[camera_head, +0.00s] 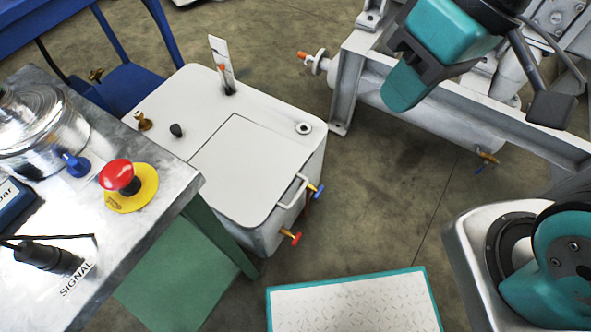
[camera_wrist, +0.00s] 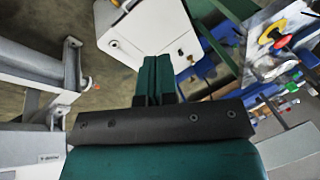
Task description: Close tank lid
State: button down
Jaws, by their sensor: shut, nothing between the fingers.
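The white tank (camera_head: 170,112) stands on the floor left of centre in the head view. Its square lid (camera_head: 243,172) lies flat, level with the tank top, with a thin seam around it. A pale bar handle (camera_head: 293,191) sits at the lid's front right edge. My gripper (camera_head: 403,92) is up and to the right of the tank, apart from the lid and handle. In the wrist view my gripper's teal fingers (camera_wrist: 156,62) are together and empty. The tank (camera_wrist: 150,30) shows beyond the fingertips there, partly cut off by the top edge.
A metal bench with a red emergency button (camera_head: 120,176) stands left of the tank. A grey frame with a pipe (camera_head: 430,115) stands at the right. A thin upright plate (camera_head: 221,65) rises at the tank's back. Bare floor (camera_head: 370,190) lies right of the tank.

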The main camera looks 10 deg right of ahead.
jog(key=w+a+f+m+b, duration=0.1)
jog(key=w+a+f+m, duration=0.1)
jog(key=w+f+m, duration=0.4)
jog(key=m+h+b, duration=0.3)
jog(key=m+b, duration=0.1)
jog(key=m, duration=0.3)
send_over(298, 193)
jog(key=s+d, duration=0.1)
notch_tip(298, 193, down, 23)
jog(key=shift+t, duration=0.4)
jog(key=f+b, duration=0.1)
jog(key=f, duration=0.3)
jog(key=f+b, duration=0.1)
jog(key=f, duration=0.3)
jog(key=f+b, duration=0.1)
jog(key=f, duration=0.3)
jog(key=shift+w+a+f+b, duration=0.3)
jog(key=shift+b, duration=0.1)
jog(key=shift+f, duration=0.45)
